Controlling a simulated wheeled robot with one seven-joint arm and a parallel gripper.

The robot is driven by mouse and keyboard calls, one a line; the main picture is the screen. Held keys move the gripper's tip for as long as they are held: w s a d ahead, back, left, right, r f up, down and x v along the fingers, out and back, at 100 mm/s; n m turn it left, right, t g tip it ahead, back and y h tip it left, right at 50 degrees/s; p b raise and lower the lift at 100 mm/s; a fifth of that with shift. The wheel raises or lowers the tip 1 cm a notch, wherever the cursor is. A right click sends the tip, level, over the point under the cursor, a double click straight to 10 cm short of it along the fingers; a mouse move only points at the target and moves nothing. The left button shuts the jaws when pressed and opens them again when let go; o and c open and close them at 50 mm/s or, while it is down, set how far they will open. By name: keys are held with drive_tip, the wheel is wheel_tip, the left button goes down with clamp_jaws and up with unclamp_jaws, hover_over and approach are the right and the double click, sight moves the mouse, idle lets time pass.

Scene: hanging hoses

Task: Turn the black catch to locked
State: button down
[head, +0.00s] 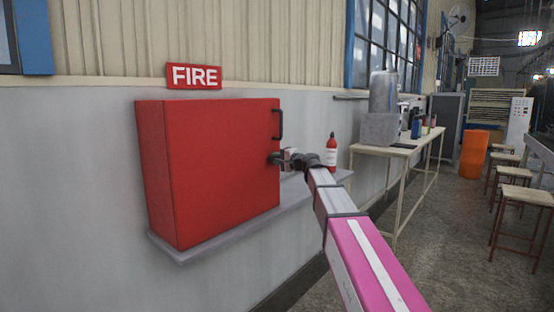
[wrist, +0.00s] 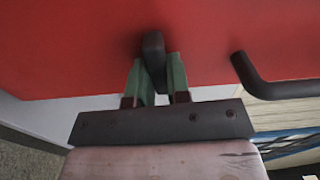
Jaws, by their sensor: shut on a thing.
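The black catch (wrist: 153,50) shows in the wrist view on the red cabinet door, standing between my gripper's two green-padded fingers. My gripper (wrist: 157,80) is shut on it. In the head view my gripper (head: 278,158) is at the right edge of the red cabinet (head: 215,170), below the black door handle (head: 279,125); the catch there is mostly hidden by the fingers. The cabinet door is closed. The handle also shows at the right of the wrist view (wrist: 262,85). I cannot tell whether the catch is at locked.
The cabinet sits on a grey wall ledge (head: 185,255), under a FIRE sign (head: 194,76). A red extinguisher (head: 331,155) stands on the ledge beyond my gripper. A workbench (head: 400,150) and stools (head: 525,197) are to the right. The floor between them is clear.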

drive_tip(key=shift+m, duration=0.4)
drive_tip(key=c, duration=1.1)
unclamp_jaws()
drive_tip(key=shift+d, duration=0.1)
drive_tip(key=v, duration=1)
drive_tip(key=shift+s+d, duration=0.25)
drive_tip(key=shift+f, duration=0.15)
